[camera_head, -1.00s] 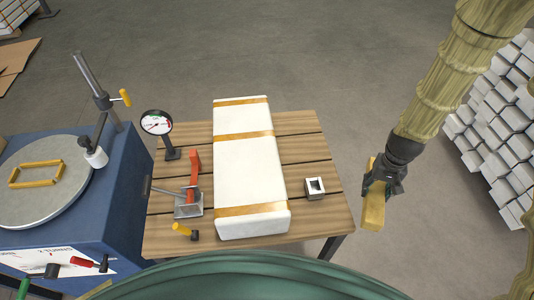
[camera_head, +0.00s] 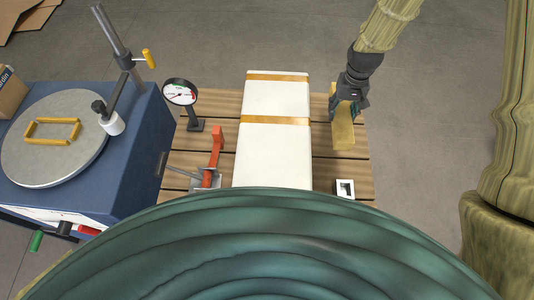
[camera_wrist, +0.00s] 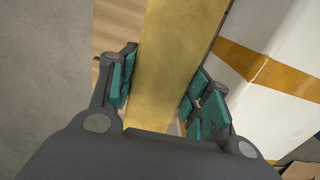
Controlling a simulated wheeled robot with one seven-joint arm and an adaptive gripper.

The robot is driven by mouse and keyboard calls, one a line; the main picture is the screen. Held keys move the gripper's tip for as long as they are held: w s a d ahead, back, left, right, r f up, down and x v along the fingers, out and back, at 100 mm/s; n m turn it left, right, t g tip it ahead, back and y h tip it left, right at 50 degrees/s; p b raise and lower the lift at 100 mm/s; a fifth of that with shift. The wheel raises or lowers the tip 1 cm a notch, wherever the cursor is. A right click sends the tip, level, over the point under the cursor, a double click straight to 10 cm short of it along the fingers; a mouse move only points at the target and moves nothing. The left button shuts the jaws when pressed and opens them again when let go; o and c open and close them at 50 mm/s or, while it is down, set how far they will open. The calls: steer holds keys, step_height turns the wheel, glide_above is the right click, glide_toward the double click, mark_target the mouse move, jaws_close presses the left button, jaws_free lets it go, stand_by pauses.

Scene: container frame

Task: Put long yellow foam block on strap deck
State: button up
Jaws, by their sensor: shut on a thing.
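My gripper (camera_head: 346,103) is shut on the long yellow foam block (camera_head: 343,133). In the head view the block hangs below the gripper, over the right side of the wooden table, to the right of the white strapped block. In the wrist view the foam block (camera_wrist: 175,60) runs between the two teal-padded fingers (camera_wrist: 160,95). The white block (camera_head: 275,155) with orange straps lies lengthwise on the table; it also shows at the right of the wrist view (camera_wrist: 275,50). Which thing is the strap deck I cannot tell for sure. My green body hides the white block's near end.
The slatted table (camera_head: 225,105) also holds a dial gauge (camera_head: 180,93), a red-handled clamp (camera_head: 214,150) and a small square metal piece (camera_head: 344,187). A blue machine with a round grey plate (camera_head: 55,140) stands at left.

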mark_target(347, 103)
steer(key=shift+w+d+r+b, duration=0.1)
steer(key=shift+w+d+b, duration=0.3)
steer(key=shift+w, duration=0.65)
steer(key=shift+w+d+r, duration=0.2)
steer(key=shift+w+d, duration=0.2)
steer(key=shift+w, duration=0.05)
steer(key=shift+f+p, duration=0.9)
steer(key=shift+f, duration=4.1)
steer(key=shift+f, duration=0.2)
steer(key=o, duration=0.8)
steer(key=shift+o, duration=0.2)
steer(key=shift+r+b, duration=1.1)
steer(key=shift+r, duration=5.1)
